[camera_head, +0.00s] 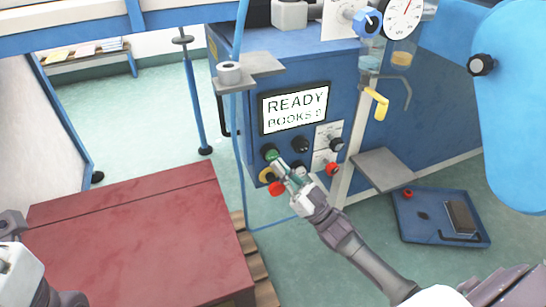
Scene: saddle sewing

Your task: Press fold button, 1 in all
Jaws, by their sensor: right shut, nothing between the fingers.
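The blue machine (240,55) carries a screen (295,106) that reads "READY" and "BOOKS", with a digit I cannot read surely. Below the screen is a control panel with several knobs and buttons. My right gripper (280,170) is shut and empty, its fingertips at the green button (271,155). I cannot tell whether they touch it. No fold label is readable. At the lower left edge, part of my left gripper (8,245) shows; its fingers are not clear.
A dark red block (130,240) on a wooden pallet (254,262) stands at the lower left. A blue tray (425,236) lies on the floor at right, below a grey plate (382,168). A yellow handle (378,103) juts out. Green floor is open at the back left.

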